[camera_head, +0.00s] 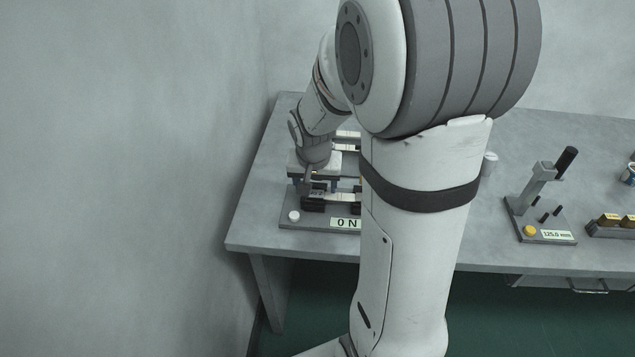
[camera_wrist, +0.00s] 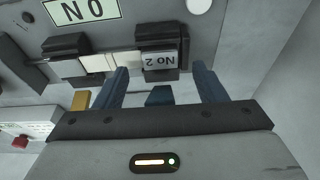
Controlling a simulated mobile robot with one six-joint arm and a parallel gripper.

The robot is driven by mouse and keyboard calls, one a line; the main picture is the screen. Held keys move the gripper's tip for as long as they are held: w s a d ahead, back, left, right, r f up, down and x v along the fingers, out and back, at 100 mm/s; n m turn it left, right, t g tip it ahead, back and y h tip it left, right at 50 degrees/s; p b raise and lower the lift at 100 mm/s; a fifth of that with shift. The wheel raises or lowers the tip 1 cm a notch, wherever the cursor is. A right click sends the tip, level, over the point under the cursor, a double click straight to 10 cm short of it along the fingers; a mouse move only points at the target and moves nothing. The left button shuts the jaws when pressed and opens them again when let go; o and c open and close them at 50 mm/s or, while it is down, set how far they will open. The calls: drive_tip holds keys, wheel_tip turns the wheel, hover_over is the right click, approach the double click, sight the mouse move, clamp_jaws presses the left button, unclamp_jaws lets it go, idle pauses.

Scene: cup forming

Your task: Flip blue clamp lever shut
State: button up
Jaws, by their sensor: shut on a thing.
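The test fixture (camera_head: 308,222) stands at the left end of the table, with black clamp blocks and a "0 N" display (camera_head: 345,223). My gripper (camera_wrist: 160,72) is over the fixture, one finger on each side of a small blue lever (camera_wrist: 159,96) in the wrist view. The lever lies close to a black clamp block (camera_wrist: 160,31) with a "No 2" plate (camera_wrist: 160,60). In the head view my wrist and arm cover much of the fixture.
A gauge stand (camera_head: 540,210) reading "125.0 mm" is to the right on the table. The wall is close on the left.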

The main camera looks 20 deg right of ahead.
drive_tip(key=shift+s+f, duration=0.15)
drive_tip(key=shift+f, duration=0.05)
drive_tip(key=o, duration=1.4)
drive_tip(key=shift+d+r, duration=0.1)
drive_tip(key=shift+w, duration=0.2)
drive_tip(key=shift+p+v, duration=0.35)
drive_tip(key=shift+v, duration=3.55)
